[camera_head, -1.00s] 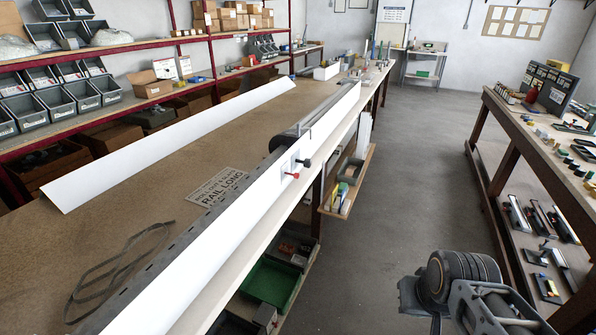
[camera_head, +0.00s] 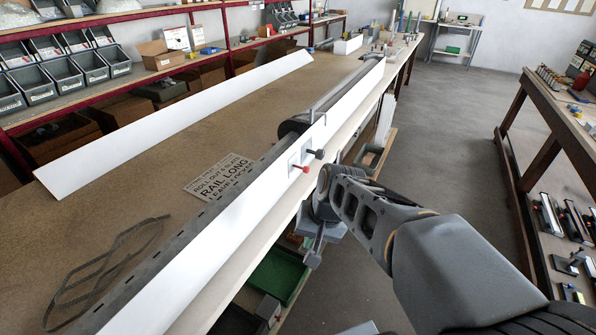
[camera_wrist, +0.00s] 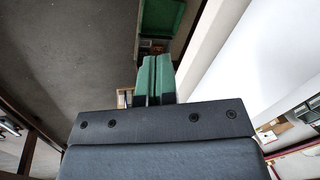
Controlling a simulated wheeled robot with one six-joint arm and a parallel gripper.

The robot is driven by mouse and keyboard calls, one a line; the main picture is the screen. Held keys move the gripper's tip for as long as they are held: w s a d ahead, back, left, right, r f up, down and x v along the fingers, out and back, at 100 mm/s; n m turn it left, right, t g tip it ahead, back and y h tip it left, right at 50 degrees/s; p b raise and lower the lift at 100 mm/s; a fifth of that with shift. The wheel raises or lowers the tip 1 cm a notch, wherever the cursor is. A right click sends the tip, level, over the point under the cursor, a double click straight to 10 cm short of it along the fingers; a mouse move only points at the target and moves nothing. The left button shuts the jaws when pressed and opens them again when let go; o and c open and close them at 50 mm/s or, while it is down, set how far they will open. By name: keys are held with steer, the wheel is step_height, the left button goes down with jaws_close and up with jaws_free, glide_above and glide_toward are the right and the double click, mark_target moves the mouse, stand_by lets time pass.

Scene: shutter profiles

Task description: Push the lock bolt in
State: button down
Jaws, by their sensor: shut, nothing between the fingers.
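A long white profile (camera_head: 235,232) lies along the front of the workbench. Two small pins stick out of its front face near the middle: one with a red end (camera_head: 304,168) and one with a black knob (camera_head: 319,154). I cannot tell from their look which is the lock bolt. My gripper (camera_head: 315,250) hangs in front of the bench edge, below and to the right of the pins, apart from them. In the wrist view its two fingers (camera_wrist: 152,78) are together and empty. The pins are not visible there.
A dark roll (camera_head: 292,126) lies behind the profile. A green bin (camera_head: 280,272) sits under the bench. The aisle floor (camera_head: 450,150) is clear.

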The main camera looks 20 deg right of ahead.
steer(key=w+d+f+m+y, duration=0.2)
steer(key=w+m+y, duration=0.2)
steer(key=w+m, duration=0.2)
steer(key=m+t+y+b, duration=0.1)
steer(key=m+t+y, duration=0.5)
steer(key=m+t, duration=0.85)
glide_toward(308, 171)
steer(key=w+a+g, duration=0.1)
steer(key=w, duration=0.1)
steer(key=w+a+r+m+g+p, duration=0.1)
steer(key=w, duration=0.1)
steer(key=w+a+r+m+g+p, duration=0.1)
steer(key=w+a, duration=0.1)
steer(key=shift+w+m+h, duration=0.1)
steer(key=shift+m+h, duration=0.15)
steer(key=shift+h, duration=0.05)
